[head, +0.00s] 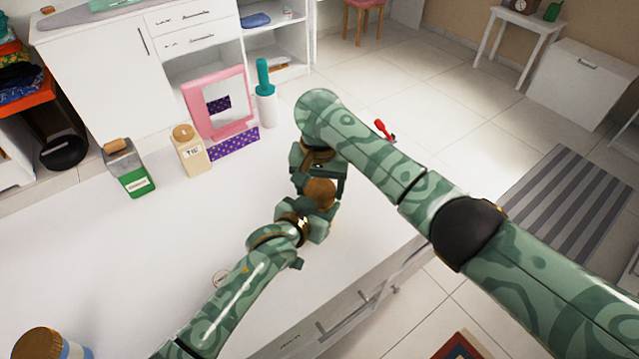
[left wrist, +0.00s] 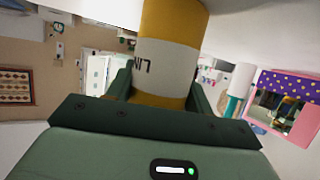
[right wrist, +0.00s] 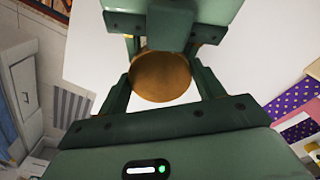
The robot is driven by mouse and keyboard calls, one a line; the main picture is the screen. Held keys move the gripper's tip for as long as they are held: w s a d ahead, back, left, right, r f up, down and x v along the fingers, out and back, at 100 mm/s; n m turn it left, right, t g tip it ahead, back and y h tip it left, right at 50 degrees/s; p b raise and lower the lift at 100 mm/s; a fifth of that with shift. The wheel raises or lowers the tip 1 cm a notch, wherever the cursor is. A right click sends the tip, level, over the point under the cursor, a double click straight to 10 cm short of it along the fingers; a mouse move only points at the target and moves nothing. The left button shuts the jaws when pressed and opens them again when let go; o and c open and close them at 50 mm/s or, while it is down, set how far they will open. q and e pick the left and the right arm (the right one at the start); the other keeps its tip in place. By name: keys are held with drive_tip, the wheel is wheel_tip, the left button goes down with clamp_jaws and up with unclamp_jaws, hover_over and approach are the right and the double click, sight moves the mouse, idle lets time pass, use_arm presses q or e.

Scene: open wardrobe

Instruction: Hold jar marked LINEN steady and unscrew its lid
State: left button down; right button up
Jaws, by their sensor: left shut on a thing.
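The jar marked LINEN is yellow with a white band. It fills the top of the left wrist view (left wrist: 168,68), its lettering upside down and partly cut off. My left gripper (left wrist: 158,98) is shut on the jar's body, one finger on each side. The jar's round brown lid (right wrist: 161,77) shows between the fingers of my right gripper (right wrist: 162,88). In the head view my right gripper (head: 319,176) comes down from above over the lid (head: 320,193), and my left gripper is lower. Whether the right fingers press on the lid is unclear. The grippers hide most of the jar there.
On the white top stand a green jar (head: 131,170), a cream jar (head: 191,153), a pink-framed mirror (head: 244,104), a purple dotted piece (head: 235,145) and a teal-handled white object (head: 266,105). Another jar (head: 75,350) is at the lower left. The surface between is mostly clear.

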drive_tip(key=c, duration=0.5)
drive_tip(key=n, duration=0.3)
drive_tip(key=o, duration=1.1)
